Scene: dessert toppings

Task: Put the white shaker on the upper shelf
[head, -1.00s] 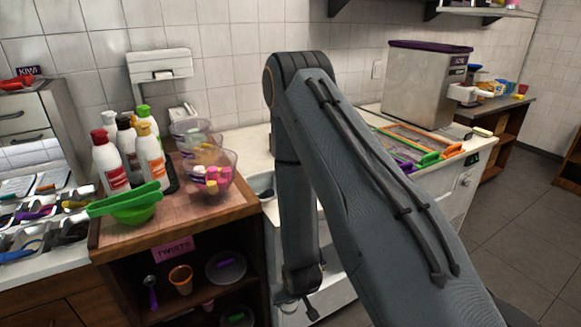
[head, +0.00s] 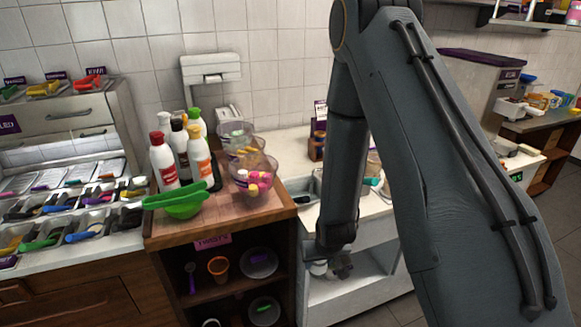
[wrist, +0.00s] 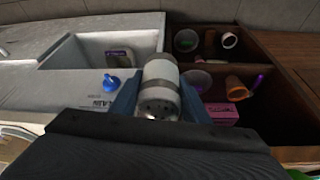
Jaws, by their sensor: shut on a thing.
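My gripper (wrist: 160,98) is shut on the white shaker (wrist: 160,72), with one blue finger on each side of it. The shaker has a grey band, and its dark, perforated end faces the wrist camera. In the head view, my gripper (head: 338,268) hangs low in front of the white counter unit, to the right of the wooden cabinet, with the shaker (head: 319,268) at its left. The cabinet's open upper shelf (head: 236,283) holds an orange cup and a plate. A wall shelf (head: 535,22) is at the top right. The frames do not show which shelf is meant.
The wooden cabinet top (head: 222,215) holds several bottles (head: 163,165), clear bowls and a green bowl (head: 184,208). A blue funnel-like piece (wrist: 112,84) lies left of the shaker in the wrist view.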

